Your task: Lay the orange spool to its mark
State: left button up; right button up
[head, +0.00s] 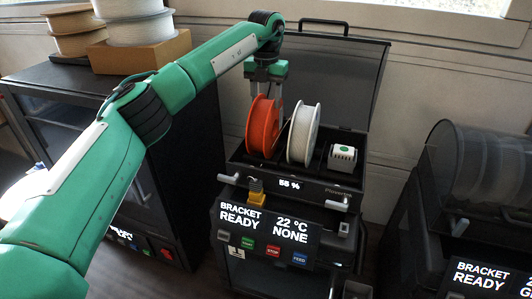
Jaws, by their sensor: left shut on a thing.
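The orange spool (262,128) stands upright at the left end of an open black box (290,181) with a "55 %" display. My left gripper (268,92) reaches down from above and is shut on the upper part of the orange spool. Its near finger is partly hidden by the spool. I cannot tell whether the spool touches the box floor. A white spool (303,134) stands upright just to its right. My right gripper is not in view. I cannot make out a mark for the orange spool.
A small white unit (342,158) sits at the box's right end. The raised dark lid (345,75) stands behind. Below is a printer panel (268,232) reading "BRACKET READY". A dark cabinet (190,150) with white spools (138,22) is at left, another printer (470,200) at right.

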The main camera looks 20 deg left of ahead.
pick_arm(q)
jog(key=shift+f, duration=0.1)
dwell(0.3)
jog(key=o, duration=1.1)
jog(key=shift+c, duration=0.2)
jog(key=shift+f, duration=0.1)
jog(key=shift+r+b, duration=0.45)
jog(key=shift+r, duration=0.05)
notch_tip(320, 180, up, 5)
jog(key=shift+f+b, duration=0.15)
jog(key=shift+b, duration=0.9)
notch_tip(320, 180, up, 8)
